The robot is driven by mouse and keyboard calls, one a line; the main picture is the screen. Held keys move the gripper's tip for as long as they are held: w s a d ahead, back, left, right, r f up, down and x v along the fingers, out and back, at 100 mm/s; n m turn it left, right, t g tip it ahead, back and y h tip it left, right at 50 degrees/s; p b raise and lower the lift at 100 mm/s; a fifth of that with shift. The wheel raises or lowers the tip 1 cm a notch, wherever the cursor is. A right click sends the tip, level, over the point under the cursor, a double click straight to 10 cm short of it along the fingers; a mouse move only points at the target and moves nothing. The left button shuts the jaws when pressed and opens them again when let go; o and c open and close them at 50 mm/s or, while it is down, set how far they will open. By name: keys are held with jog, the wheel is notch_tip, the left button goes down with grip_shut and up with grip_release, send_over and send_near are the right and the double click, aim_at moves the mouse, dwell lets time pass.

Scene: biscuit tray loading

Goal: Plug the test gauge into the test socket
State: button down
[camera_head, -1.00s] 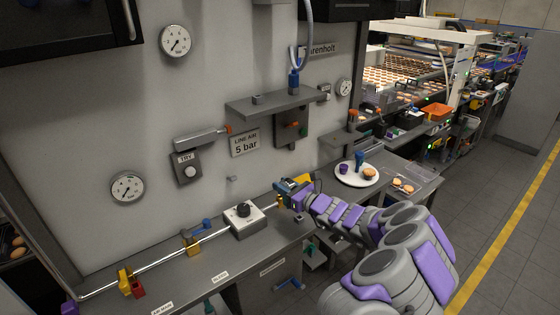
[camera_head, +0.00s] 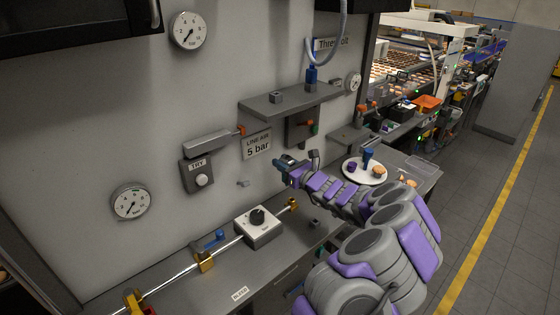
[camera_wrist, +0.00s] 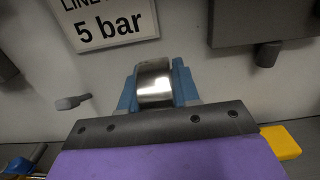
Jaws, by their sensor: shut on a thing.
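My gripper (camera_head: 283,163) is in front of the wall, below the "LINE AIR 5 bar" sign (camera_head: 257,146) and above the bench. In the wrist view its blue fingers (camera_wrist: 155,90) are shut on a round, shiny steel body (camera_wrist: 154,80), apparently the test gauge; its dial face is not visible. A small grey stub (camera_head: 243,183) sticks out of the wall to the gripper's left. It also shows in the wrist view (camera_wrist: 72,102), apart from the held body. No label marks a test socket, so I cannot tell whether this stub is it.
A grey box marked "TRY" (camera_head: 197,174) is on the wall left of the sign. A shelf (camera_head: 290,101) juts out above the gripper. A white knob box (camera_head: 258,227) and a pipe (camera_head: 225,245) with valves are on the bench below. A white plate (camera_head: 361,176) stands right.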

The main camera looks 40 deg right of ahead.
jog(key=d+f, duration=0.1)
jog(key=d, duration=0.4)
jog(key=a, duration=0.1)
jog(key=a+f, duration=0.2)
jog(key=a, duration=0.1)
jog(key=f, duration=0.1)
jog(key=d+f+b, duration=0.1)
jog(key=f, duration=0.1)
jog(key=shift+s+f+b, duration=0.1)
jog(key=shift+f+b, duration=0.2)
dwell(1.8)
jog(key=shift+d, duration=0.1)
